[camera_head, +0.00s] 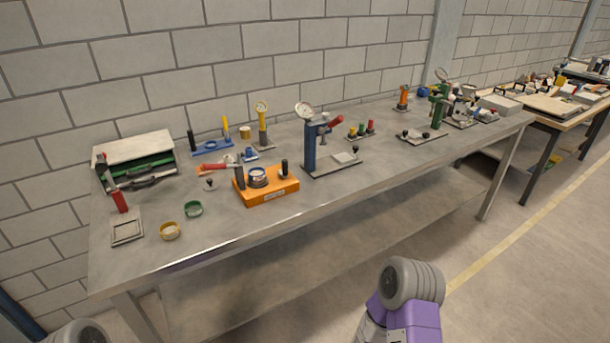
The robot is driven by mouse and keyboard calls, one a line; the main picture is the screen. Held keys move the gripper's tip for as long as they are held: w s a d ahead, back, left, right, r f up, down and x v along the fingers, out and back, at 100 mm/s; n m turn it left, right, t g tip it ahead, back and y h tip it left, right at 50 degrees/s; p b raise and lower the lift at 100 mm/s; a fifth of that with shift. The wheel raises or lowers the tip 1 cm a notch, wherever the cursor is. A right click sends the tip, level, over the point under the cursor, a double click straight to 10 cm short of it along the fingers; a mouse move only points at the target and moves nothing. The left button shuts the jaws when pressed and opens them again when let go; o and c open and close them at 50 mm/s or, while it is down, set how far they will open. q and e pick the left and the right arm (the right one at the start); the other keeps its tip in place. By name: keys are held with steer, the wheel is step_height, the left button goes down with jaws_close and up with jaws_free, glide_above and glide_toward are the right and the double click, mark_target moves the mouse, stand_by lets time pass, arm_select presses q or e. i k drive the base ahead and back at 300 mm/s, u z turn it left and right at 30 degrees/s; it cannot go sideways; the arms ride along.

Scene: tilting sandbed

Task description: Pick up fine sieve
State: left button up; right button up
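Two small round rings that look like sieves lie on the grey workbench (240,228) near its front left. One is a yellow-rimmed ring (170,231); the other is a green-rimmed ring (193,208), just behind and to the right of it. I cannot tell from the rims which one is the fine sieve. Only grey and purple parts of my arms show at the bottom edge, well in front of the bench. Neither gripper's fingers are in view.
A red-handled tool with a square frame (126,229) stands left of the yellow ring. A box with green contents (140,160) is behind it. A blue press (311,145) with a gauge stands right of the orange block. The bench front between press and rings is mostly clear.

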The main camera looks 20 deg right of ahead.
mark_target(254, 174)
steer(key=z, duration=1.05)
steer(key=i, duration=0.85)
steer(key=u, duration=0.85)
